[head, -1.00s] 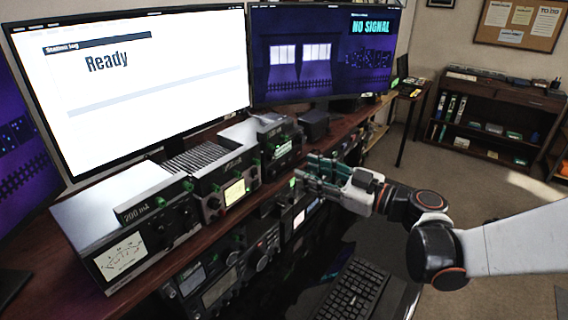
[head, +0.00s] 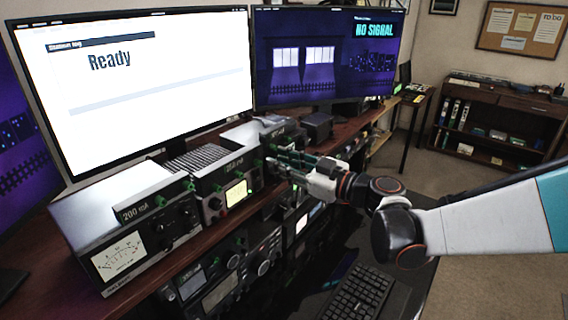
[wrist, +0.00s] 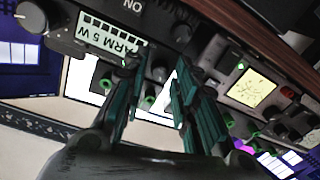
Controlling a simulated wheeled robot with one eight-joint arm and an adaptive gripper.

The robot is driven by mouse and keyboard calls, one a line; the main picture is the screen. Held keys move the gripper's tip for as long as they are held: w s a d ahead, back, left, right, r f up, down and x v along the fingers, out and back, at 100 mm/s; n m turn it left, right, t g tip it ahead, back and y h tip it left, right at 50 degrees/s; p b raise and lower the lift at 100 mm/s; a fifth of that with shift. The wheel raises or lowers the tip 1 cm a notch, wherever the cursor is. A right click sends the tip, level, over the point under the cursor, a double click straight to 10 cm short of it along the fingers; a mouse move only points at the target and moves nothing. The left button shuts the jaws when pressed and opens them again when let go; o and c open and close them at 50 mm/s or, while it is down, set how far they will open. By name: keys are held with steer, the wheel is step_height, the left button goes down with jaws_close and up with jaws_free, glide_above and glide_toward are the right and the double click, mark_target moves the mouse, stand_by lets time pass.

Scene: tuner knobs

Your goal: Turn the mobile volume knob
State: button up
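My gripper (head: 284,163) is in front of the row of radios, its teal fingers reaching left toward the faces. In the wrist view its two fingers (wrist: 158,72) are apart, with nothing seen held between them. A dark radio (wrist: 95,25) with a lit green-white label reading like "ARM 5 W" lies just beyond the fingertips, tilted in the picture. I cannot tell which is the mobile volume knob. In the head view the gripper partly hides this area.
A meter box (head: 125,250) and a unit with a yellow display (head: 237,193) stand left along the desk. More radios (head: 225,275) are below. A keyboard (head: 360,295) lies in front. Monitors (head: 135,75) stand behind. Small green pieces are near several knobs.

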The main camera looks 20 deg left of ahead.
jaws_close()
steer(key=m, duration=0.4)
steer(key=shift+m, duration=0.4)
steer(key=o, duration=0.5)
jaws_free()
